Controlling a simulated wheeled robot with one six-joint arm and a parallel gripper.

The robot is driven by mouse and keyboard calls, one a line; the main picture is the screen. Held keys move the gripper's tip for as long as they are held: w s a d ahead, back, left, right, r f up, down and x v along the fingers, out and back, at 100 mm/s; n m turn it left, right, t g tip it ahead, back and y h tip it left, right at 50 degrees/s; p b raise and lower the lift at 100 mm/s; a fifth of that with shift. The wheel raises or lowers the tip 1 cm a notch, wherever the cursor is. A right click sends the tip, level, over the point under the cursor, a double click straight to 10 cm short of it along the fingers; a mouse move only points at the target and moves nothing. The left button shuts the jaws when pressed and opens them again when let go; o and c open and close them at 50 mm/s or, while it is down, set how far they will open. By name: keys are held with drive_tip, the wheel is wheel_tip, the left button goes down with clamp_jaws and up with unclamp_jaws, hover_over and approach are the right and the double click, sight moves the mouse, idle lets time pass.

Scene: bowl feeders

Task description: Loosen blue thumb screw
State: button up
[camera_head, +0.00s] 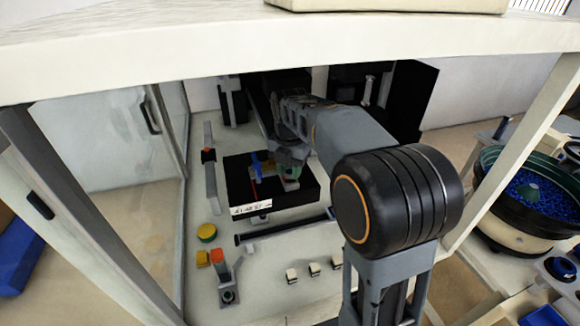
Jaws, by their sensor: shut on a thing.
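A black box-shaped fixture (236,190) with a white label on its front stands on the pale bench inside the enclosure. Blue parts (256,163) show on its top, and one is probably the blue thumb screw. A small green part (292,172) sits just to their right. My gripper (276,166) is low over the fixture's top, right beside the blue parts, and looks shut on the screw. The fingertips are small and partly covered by my wrist, so the exact contact is hard to see.
A yellow round button (206,231) and a small orange-topped post (217,257) stand in front. A dark rail (284,230) and several small white blocks lie on the bench. The enclosure's frame crosses above my arm. A bowl feeder (528,200) with blue parts stands outside, right.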

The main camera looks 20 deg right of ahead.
sight(289, 172)
idle(0.4)
drive_tip(key=o, duration=0.9)
drive_tip(key=shift+r, duration=3.8)
